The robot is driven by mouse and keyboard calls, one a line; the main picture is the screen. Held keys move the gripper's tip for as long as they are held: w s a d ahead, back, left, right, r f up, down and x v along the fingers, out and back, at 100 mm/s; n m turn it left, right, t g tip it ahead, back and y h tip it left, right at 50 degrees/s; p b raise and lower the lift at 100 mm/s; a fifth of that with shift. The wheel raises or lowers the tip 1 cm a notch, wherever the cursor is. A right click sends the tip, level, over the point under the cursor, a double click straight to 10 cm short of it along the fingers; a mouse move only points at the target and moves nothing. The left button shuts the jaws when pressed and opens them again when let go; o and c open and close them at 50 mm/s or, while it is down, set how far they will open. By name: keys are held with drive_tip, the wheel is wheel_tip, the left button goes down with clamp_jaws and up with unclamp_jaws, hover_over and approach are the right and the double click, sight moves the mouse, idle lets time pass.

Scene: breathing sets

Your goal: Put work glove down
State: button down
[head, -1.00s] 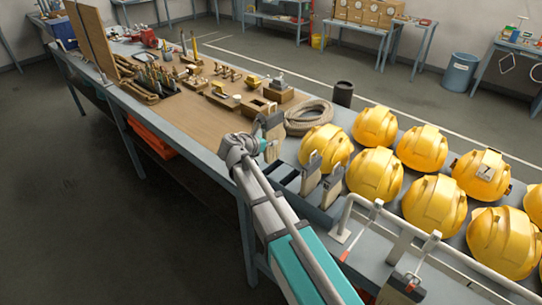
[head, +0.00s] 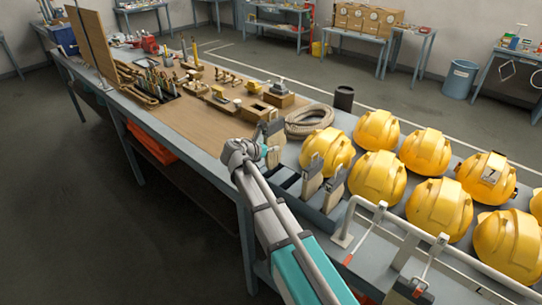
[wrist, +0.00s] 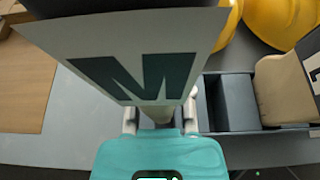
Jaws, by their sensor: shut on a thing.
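My gripper (head: 266,153) is shut on a tan work glove (head: 274,147) with a grey tag. It holds the glove upright above the left end of a grey slotted rack (head: 284,183). In the wrist view the glove's tag (wrist: 145,62), marked M, stands between the camera and most of the glove. My fingertips (wrist: 160,117) close below that tag. Two more tan gloves with grey tags, a nearer one (head: 332,190) and another (head: 312,176), stand in the rack to the right. Whether the held glove touches the rack is hidden.
Several yellow helmets (head: 378,178) fill the bench to the right. A wooden board (head: 185,112) with tools is at left. A white rail (head: 365,212) stands near the front.

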sight(271, 154)
drive_tip(key=shift+f+b, duration=0.95)
drive_tip(key=shift+f, duration=0.25)
drive_tip(key=shift+f+b, duration=0.6)
drive_tip(key=c, duration=0.5)
unclamp_jaws()
drive_tip(key=shift+c, duration=0.2)
drive_tip(key=shift+r, duration=0.15)
drive_tip(key=shift+r+p, duration=0.55)
drive_tip(key=shift+p, duration=0.2)
drive_tip(key=p+v, duration=0.4)
drive_tip(key=v, duration=0.8)
drive_tip(key=shift+f, duration=0.1)
